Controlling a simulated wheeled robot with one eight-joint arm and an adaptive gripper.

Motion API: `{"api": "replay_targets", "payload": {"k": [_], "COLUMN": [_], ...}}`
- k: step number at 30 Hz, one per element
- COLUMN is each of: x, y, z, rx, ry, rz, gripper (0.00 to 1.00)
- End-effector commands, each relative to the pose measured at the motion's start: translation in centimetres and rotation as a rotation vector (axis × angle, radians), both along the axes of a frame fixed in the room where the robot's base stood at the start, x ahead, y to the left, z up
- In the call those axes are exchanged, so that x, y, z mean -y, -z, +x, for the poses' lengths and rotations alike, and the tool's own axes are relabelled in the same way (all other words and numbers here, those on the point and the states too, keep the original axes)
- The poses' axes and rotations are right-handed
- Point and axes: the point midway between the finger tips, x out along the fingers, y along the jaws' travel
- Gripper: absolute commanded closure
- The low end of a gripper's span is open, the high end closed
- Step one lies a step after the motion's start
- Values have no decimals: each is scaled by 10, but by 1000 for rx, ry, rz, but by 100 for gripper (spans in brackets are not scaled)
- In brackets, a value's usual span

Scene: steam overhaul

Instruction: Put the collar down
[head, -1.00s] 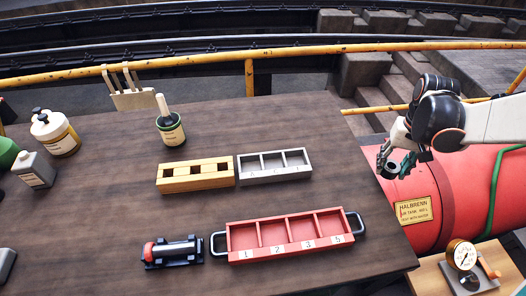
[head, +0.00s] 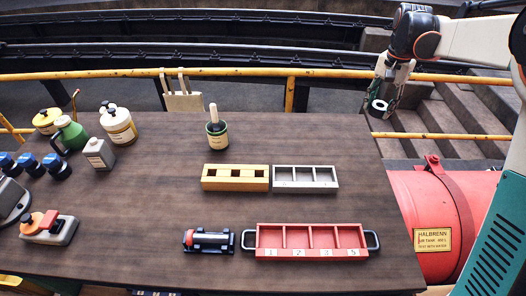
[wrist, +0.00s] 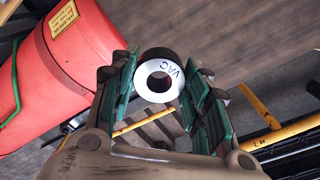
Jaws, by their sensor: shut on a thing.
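The collar (wrist: 178,73) is a short dark ring with a pale end face marked "VAC" and a round hole through it. My gripper (wrist: 160,85) is shut on it, with a green-padded finger on each side. In the head view, my gripper (head: 384,100) holds the collar (head: 379,106) in the air past the table's back right corner, beside the yellow rail. The pale face shows in both views.
The brown table (head: 150,200) bears a red four-part tray (head: 262,241), a grey three-part tray (head: 305,188), a wooden block (head: 235,185), a brush pot (head: 217,138) and several bottles. A red tank (head: 440,205) stands right of the table. The table's middle is clear.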

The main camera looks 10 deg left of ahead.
Motion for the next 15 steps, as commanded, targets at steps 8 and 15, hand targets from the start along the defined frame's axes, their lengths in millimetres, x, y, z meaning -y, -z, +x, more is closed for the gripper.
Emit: {"api": "replay_targets", "payload": {"k": [8, 15], "x": [0, 0], "y": [9, 62], "z": [1, 1], "rx": [0, 0], "ry": [5, 4], "rz": [0, 0], "gripper": [97, 97]}}
